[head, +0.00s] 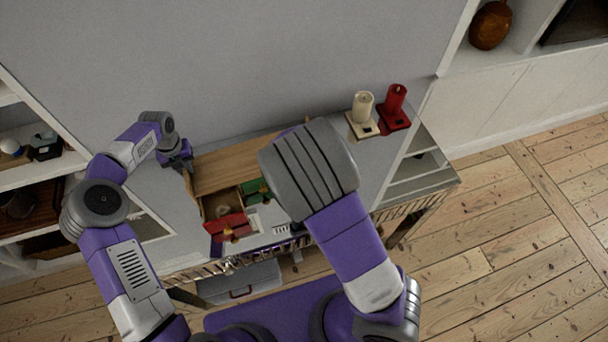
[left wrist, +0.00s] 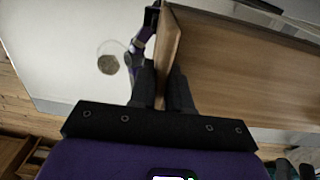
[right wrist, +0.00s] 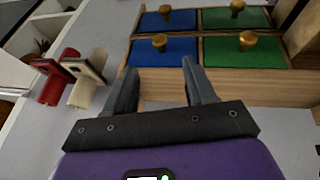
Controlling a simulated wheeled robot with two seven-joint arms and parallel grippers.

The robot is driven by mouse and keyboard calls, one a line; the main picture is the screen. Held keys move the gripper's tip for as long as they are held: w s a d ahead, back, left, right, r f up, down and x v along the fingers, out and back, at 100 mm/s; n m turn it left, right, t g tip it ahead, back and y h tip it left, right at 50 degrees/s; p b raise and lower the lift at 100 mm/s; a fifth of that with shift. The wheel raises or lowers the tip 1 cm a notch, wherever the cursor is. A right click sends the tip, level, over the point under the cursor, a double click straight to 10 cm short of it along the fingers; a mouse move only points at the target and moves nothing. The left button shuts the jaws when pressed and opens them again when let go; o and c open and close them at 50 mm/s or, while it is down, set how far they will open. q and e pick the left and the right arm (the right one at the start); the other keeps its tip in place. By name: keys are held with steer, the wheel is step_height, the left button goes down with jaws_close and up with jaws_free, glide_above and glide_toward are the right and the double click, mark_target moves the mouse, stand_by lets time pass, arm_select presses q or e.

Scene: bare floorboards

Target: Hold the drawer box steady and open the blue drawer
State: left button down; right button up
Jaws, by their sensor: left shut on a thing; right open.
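The wooden drawer box (head: 225,172) stands on the pale table against the wall. My left gripper (left wrist: 161,85) is shut on the edge of a wooden panel of the box (left wrist: 240,70); in the head view it is at the box's left end (head: 180,162). My right gripper (right wrist: 158,75) is open and empty. Its fingers point at the box front, with a blue drawer (right wrist: 180,52) and its brass knob (right wrist: 160,42) just beyond the tips. A second blue drawer (right wrist: 152,22) is behind it in that view. Both look shut. My right arm hides them in the head view.
A red drawer (head: 226,226) stands pulled out at the box's left. Green drawers (right wrist: 263,52) adjoin the blue ones. Shelves flank the table.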

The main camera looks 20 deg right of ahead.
steer(key=x, duration=1)
jaws_close()
